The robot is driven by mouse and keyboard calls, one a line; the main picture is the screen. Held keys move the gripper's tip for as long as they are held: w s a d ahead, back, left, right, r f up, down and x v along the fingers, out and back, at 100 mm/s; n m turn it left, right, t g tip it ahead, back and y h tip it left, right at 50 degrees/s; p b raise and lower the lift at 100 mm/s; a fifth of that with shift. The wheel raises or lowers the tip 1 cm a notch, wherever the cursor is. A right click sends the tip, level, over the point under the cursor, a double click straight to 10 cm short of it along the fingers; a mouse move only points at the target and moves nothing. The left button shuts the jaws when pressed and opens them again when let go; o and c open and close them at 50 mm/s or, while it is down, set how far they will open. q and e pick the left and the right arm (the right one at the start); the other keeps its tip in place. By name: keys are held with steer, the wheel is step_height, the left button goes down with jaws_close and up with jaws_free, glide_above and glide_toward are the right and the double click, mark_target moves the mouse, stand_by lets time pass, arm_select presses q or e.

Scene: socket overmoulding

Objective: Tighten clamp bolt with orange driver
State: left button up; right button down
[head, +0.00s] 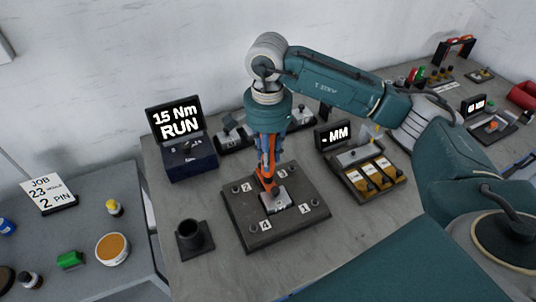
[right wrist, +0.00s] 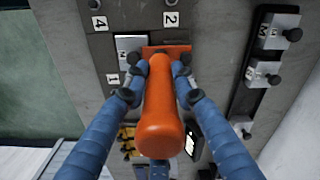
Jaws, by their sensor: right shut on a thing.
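The orange driver (right wrist: 162,110) is held in my right gripper (right wrist: 160,70), whose blue fingers are shut on it from both sides. In the head view my right gripper (head: 268,170) points down over the dark clamp plate (head: 295,232), with the orange tool's low end at the grey block in the middle. The plate has numbered labels and a bolt near each corner. My left gripper is not in view.
A display reading "15 Nm RUN" (head: 176,120) stands on a dark box at the back left. A black cup (head: 190,237) stands left of the plate. A tray with yellow-brown pieces (head: 352,185) and an "MM" display (head: 333,135) stand to the right. A side table (head: 90,265) holds small items.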

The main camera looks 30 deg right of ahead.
steer(key=shift+s+f, duration=0.15)
steer(key=shift+r+p, duration=0.45)
steer(key=shift+r, duration=0.3)
steer(key=shift+r+p, duration=0.85)
steer(key=shift+r, duration=1.05)
steer(key=shift+w, duration=0.2)
